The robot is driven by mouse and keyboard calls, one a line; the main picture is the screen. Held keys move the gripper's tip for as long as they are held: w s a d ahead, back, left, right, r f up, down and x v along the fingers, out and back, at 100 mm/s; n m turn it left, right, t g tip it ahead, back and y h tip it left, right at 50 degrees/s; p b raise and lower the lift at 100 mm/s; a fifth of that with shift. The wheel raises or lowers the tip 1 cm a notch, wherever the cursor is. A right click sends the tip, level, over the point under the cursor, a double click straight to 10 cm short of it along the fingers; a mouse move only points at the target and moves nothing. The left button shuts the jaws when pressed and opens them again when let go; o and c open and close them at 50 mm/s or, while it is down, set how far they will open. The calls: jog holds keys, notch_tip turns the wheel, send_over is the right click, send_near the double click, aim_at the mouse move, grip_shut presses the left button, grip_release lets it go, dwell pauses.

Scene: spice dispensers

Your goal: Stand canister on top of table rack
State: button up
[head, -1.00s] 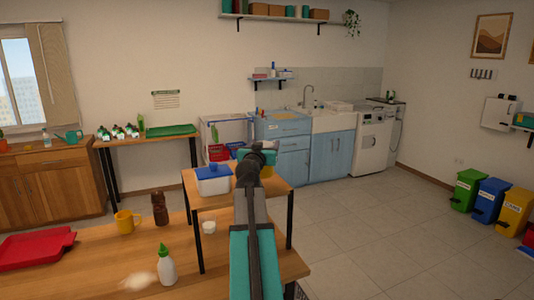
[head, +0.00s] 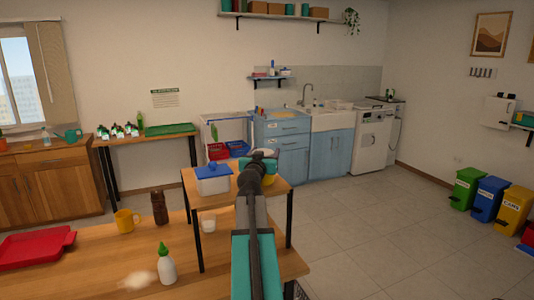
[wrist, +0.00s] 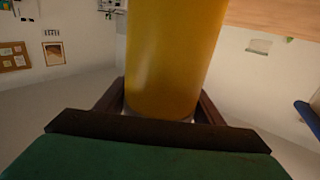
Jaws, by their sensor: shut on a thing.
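A yellow canister (wrist: 172,55) fills the middle of the wrist view, between the two dark fingers of my gripper (wrist: 158,108). The gripper is shut on it. In the head view only a small yellow part of the canister (head: 270,181) shows beside my arm, over the right part of the table rack. The table rack (head: 220,203) is a small raised wooden shelf on black legs, standing on the table. My arm hides much of its right half, and whether the canister touches its top cannot be told.
A white tub with a blue lid (head: 213,180) stands on the rack's left part. Below on the table (head: 205,270) are a white cup (head: 208,224), brown bottle (head: 160,208), yellow mug (head: 125,221), green-capped bottle (head: 167,265) and red tray (head: 35,248).

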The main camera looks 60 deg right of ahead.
jog(key=o, duration=1.2)
jog(key=shift+c, duration=0.2)
jog(key=shift+r, duration=0.1)
jog(key=b+v, duration=0.2)
jog(key=v, duration=0.9)
jog(key=shift+a, duration=0.25)
jog(key=shift+w+r, duration=0.1)
jog(key=shift+r, duration=0.05)
